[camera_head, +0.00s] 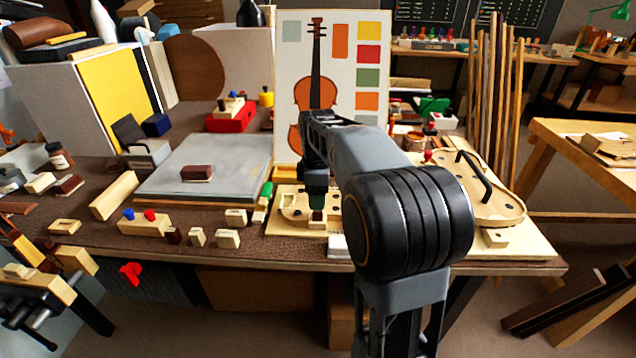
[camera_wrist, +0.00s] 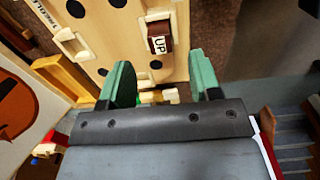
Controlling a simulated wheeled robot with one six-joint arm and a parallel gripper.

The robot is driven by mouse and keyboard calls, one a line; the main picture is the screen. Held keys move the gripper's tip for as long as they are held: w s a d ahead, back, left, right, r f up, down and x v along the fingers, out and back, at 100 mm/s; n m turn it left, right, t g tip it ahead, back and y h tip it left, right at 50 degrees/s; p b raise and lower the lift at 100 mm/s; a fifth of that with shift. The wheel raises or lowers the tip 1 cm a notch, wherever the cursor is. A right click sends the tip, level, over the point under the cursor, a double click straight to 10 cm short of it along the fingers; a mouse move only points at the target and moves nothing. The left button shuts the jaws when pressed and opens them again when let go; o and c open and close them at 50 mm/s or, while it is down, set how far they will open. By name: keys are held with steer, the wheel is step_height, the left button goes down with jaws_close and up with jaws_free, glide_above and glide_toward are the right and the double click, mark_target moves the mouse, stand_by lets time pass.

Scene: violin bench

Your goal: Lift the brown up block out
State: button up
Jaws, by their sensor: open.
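The brown block (camera_wrist: 160,44) marked "UP" in white letters shows in the wrist view, seated in a pale frame on the wooden board (camera_wrist: 97,40). My gripper (camera_wrist: 160,64) is open, with its two green fingers apart and nothing between them. The block lies just beyond the fingertips, roughly in line with the gap. In the head view my gripper (camera_head: 317,212) points down over the pale board (camera_head: 284,229).
A grey slab (camera_head: 225,165) with another brown block (camera_head: 197,173) lies left of the board. Several small wooden blocks (camera_head: 229,239) line the table's front edge. A violin poster (camera_head: 340,60) stands behind my gripper. Upright wooden strips (camera_head: 490,90) stand at the right.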

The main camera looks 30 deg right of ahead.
mark_target(318, 215)
steer(key=shift+f+b, duration=0.7)
steer(key=shift+f, duration=2.25)
steer(key=shift+c, duration=0.3)
steer(key=c, duration=0.9)
